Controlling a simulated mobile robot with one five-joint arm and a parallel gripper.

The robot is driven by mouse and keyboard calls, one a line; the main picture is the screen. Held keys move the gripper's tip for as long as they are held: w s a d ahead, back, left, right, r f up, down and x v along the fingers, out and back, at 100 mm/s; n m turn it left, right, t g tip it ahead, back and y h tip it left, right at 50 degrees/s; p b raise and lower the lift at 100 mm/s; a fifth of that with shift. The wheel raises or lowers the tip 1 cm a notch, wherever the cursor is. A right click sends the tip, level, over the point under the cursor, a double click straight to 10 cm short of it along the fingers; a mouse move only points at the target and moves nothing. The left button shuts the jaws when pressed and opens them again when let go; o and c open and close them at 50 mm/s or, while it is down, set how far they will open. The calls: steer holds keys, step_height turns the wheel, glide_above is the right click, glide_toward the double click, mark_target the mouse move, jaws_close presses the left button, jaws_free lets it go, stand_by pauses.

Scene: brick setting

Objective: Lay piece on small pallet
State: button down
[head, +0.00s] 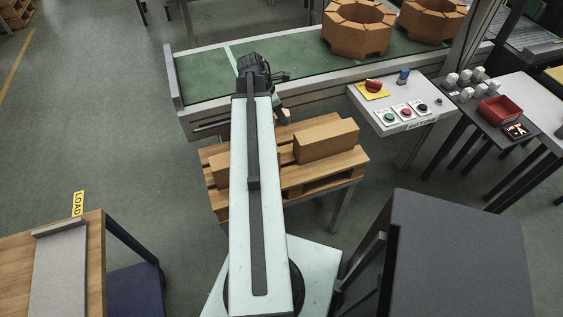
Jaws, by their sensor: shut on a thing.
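The small wooden pallet (345,172) stands on a low stand in front of the conveyor. A brown block (327,141) lies on its right part. Another brown block (219,172) shows on the left, partly hidden behind my arm. My arm reaches forward over the pallet. My gripper (281,115) shows as a small dark part at the arm's far end, above the pallet's far edge. It is shut on a piece, which my arm mostly hides, so I cannot tell whether that piece touches the pallet.
A green conveyor (295,62) with brown octagonal ring blocks (357,27) runs behind the pallet. A button panel (403,104) stands to the right. A dark grey cabinet (462,255) is at front right, a wooden table (92,265) at front left. The left floor is clear.

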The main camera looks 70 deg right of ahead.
mark_target(284, 138)
step_height(284, 138, down, 10)
steer(key=b, duration=1)
steer(key=shift+r, duration=0.15)
steer(key=c, duration=0.7)
jaws_free()
steer(key=shift+a+r+p, duration=0.1)
steer(key=shift+r+p, duration=0.3)
steer(key=shift+p, duration=0.15)
steer(key=p+v, duration=1)
steer(key=v, duration=0.1)
steer(key=shift+w, duration=0.15)
